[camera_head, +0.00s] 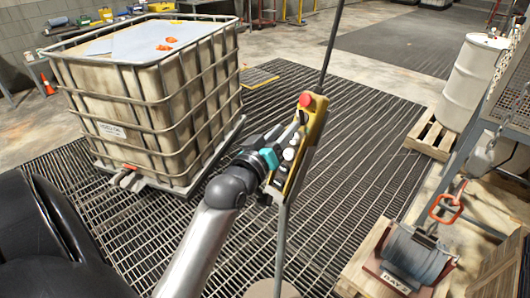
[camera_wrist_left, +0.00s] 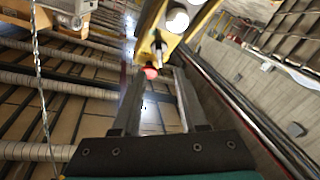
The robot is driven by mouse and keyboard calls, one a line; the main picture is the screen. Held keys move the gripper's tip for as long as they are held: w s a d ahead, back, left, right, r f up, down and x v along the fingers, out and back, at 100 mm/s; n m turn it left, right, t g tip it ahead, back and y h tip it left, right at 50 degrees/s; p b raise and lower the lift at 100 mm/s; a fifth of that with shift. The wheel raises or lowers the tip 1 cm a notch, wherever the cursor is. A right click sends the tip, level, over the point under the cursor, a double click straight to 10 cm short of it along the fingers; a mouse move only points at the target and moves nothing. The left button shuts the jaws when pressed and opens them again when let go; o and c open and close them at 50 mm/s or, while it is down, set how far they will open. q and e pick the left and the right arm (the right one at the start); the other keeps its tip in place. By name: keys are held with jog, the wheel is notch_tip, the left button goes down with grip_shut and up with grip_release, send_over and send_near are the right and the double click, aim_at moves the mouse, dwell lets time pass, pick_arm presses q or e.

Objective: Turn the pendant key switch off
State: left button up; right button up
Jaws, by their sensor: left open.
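The yellow pendant (camera_head: 317,128) hangs upright from a dark cable, with a red button (camera_head: 305,100) at its top and pale round buttons (camera_head: 289,154) down its face. My left gripper (camera_head: 297,128) is at the upper face of the pendant, partly covering it. In the left wrist view the fingers of my left gripper (camera_wrist_left: 158,78) are apart, and the red button (camera_wrist_left: 150,72) shows between their tips. A small dark and silver part (camera_wrist_left: 159,48), possibly the key switch, is just beyond; its setting cannot be read. Contact cannot be told.
A caged white tank (camera_head: 150,100) stands at the left on the floor grating (camera_head: 355,130). A white drum (camera_head: 470,85) stands on a pallet at the right. Grating around the pendant is clear.

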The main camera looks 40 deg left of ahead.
pick_arm(q)
jog(key=s+d+b, duration=0.1)
jog(key=s, duration=0.7)
jog(key=shift+s+d, duration=0.15)
jog(key=shift+s, duration=0.15)
jog(key=s+d+f+m+g+h+b, duration=0.1)
jog(key=d+f+g+b, duration=0.15)
jog(key=f, duration=1.25)
jog(key=s+d+f+m+g+b, duration=0.1)
jog(key=f+g+b, duration=0.25)
jog(key=f, duration=1.15)
jog(key=s+d+f+m+g+h+b, duration=0.15)
jog(key=f+b, duration=0.25)
jog(key=f, duration=1.1)
jog(key=s+d+f+m+g+b, duration=0.1)
jog(key=s+d+f+g+b, duration=0.15)
jog(key=s+f, duration=0.55)
jog(key=s+d+f+m+g+b, duration=0.25)
jog(key=s+f, duration=0.25)
jog(key=f, duration=0.7)
jog(key=s+f+m+g+b, duration=0.1)
jog(key=s+f+g+b, duration=0.1)
jog(key=s+f, duration=0.3)
jog(key=s+f+m+g+b, duration=0.2)
jog(key=s+f, duration=0.4)
jog(key=s, duration=0.6)
jog(key=shift+d, duration=0.25)
